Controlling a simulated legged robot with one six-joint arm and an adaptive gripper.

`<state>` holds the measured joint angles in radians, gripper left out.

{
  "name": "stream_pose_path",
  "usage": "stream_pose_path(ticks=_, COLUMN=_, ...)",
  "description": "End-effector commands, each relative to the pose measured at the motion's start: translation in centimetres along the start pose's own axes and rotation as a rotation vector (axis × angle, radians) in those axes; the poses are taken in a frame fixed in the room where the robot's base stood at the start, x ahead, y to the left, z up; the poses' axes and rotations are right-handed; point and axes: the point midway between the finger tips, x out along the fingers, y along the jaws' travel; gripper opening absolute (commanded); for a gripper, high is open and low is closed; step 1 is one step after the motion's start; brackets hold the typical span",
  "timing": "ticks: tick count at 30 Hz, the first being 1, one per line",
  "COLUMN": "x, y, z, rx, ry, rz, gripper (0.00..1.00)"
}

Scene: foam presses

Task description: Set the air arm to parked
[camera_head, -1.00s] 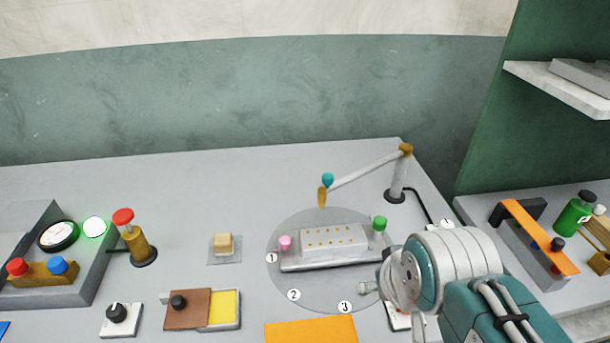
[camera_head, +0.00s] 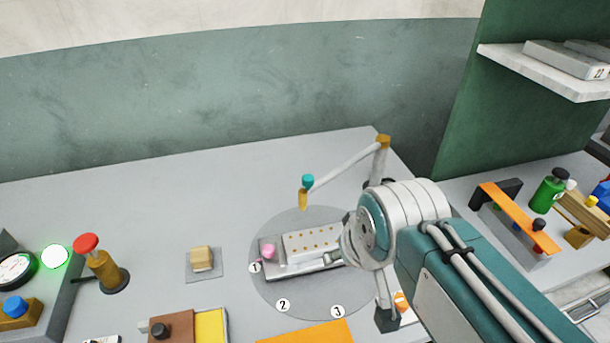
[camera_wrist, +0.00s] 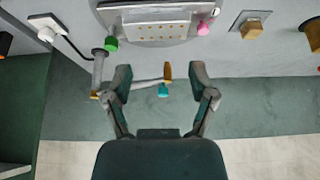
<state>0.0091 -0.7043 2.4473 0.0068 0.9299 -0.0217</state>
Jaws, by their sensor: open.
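The air arm (camera_head: 345,166) is a pale bar on a grey post with a gold joint, at the back right of the round grey plate. It carries a teal knob (camera_head: 308,181) and a gold nozzle (camera_head: 303,199) at its free end, which points left over the plate's back edge. In the wrist view the teal knob (camera_wrist: 164,90) and gold nozzle (camera_wrist: 168,71) appear between the fingers of my gripper (camera_wrist: 159,81). The gripper is open and empty. Whether it touches the air arm cannot be told.
The round plate (camera_head: 300,297) bears a grey press block (camera_head: 312,240) with a pink knob (camera_head: 267,251); a green knob (camera_wrist: 111,44) shows in the wrist view. A red-topped gold post (camera_head: 100,268) stands left. A shelf (camera_head: 545,72) juts out at right.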

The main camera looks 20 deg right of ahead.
Motion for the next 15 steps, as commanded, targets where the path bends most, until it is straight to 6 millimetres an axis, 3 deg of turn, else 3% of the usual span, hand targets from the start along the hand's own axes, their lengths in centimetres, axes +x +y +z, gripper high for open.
stream_pose_path(ticks=8, x=-0.5, y=-0.1, z=-2.3, rx=-0.020, ry=-0.040, rz=0.001, gripper=0.73)
stream_pose_path(ticks=15, x=-1.0, y=-0.1, z=-5.6, rx=-0.047, ry=-0.100, rz=-0.002, gripper=0.73)
